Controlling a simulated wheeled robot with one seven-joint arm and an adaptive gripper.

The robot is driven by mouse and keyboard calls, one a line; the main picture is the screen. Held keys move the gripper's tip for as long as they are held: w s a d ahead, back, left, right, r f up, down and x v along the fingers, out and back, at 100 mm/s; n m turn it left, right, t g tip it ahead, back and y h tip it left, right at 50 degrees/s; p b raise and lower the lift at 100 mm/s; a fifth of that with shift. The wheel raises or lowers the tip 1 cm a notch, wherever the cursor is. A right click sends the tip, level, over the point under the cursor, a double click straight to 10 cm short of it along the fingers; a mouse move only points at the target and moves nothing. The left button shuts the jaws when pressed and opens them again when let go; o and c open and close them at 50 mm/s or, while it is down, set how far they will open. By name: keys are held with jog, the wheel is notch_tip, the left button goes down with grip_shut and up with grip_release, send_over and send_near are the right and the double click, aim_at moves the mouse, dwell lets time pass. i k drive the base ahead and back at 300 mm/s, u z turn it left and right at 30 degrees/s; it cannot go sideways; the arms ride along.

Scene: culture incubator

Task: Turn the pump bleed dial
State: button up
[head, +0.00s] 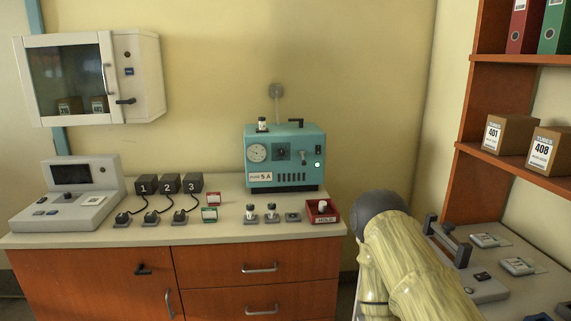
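The pump is a teal box (262,177) standing at the back right of the counter against the wall. Its front has a round white gauge (257,153) on the left and a dark square dial (283,154) in the middle, which looks like the bleed dial. The dial's marks are too small to read. A small lever or pointer shows just right of the dial, and a green light (318,164) is lit at the right. My arm rises at the lower right, bent at a dark joint, apart from the pump. My gripper is not in view.
The counter (150,233) carries several small fixtures and a red bin (322,211) in front of the pump. Numbered black blocks (168,184) and a grey console (72,192) stand left. A wall cabinet (95,77) hangs upper left. A shelf (515,165) and side bench are right.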

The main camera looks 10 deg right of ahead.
aim_at(281, 152)
jog(key=k, duration=0.1)
jog(key=u, duration=1.25)
jog(key=i, duration=0.75)
jog(key=z, duration=0.05)
